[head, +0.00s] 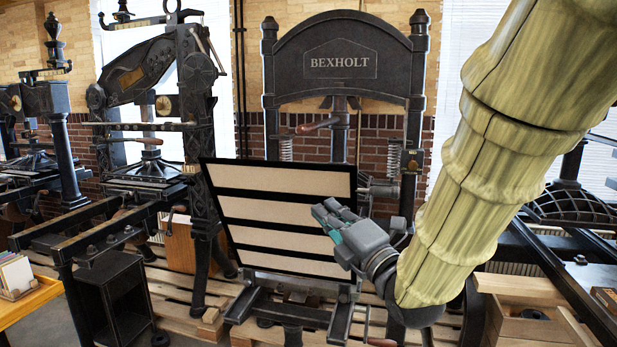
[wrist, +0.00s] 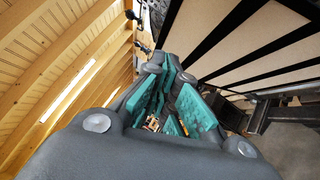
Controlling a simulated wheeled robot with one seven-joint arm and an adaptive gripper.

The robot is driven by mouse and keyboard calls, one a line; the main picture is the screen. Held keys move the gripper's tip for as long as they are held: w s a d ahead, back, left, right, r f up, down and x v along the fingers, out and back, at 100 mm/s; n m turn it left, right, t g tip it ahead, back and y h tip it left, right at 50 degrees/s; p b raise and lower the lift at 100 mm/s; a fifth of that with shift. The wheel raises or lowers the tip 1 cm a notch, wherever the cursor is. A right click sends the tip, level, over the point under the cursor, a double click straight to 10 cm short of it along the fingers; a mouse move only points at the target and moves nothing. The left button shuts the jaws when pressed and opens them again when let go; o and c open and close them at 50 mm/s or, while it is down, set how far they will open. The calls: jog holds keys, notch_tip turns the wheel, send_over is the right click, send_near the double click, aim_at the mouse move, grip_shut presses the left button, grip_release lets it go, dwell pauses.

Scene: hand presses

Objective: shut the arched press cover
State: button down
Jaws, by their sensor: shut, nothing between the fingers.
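The arched press (head: 345,60) stands in the middle of the head view, dark metal, with an arched top reading BEXHOLT. Its cover (head: 270,208), a black frame with several beige panels, stands raised and leaning in front of the press. It also shows at the upper right of the wrist view (wrist: 262,48). My gripper (head: 328,215), grey with teal pads, overlaps the right part of the cover in the head view. It is shut and empty. I cannot tell whether it touches the cover. Its fingers show in the wrist view (wrist: 172,95). My arm hides part of the press's right side.
Other dark presses stand at the left (head: 150,120) and far left (head: 45,130); another is partly visible at the right (head: 570,205). A wooden box (head: 530,315) lies at the lower right. An orange table (head: 30,298) with a card tray is at the lower left.

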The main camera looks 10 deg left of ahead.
jog(key=p, duration=0.7)
send_near(296, 164)
jog(key=x, duration=0.4)
jog(key=shift+a, duration=0.3)
jog(key=shift+w, duration=0.2)
jog(key=shift+w, duration=0.1)
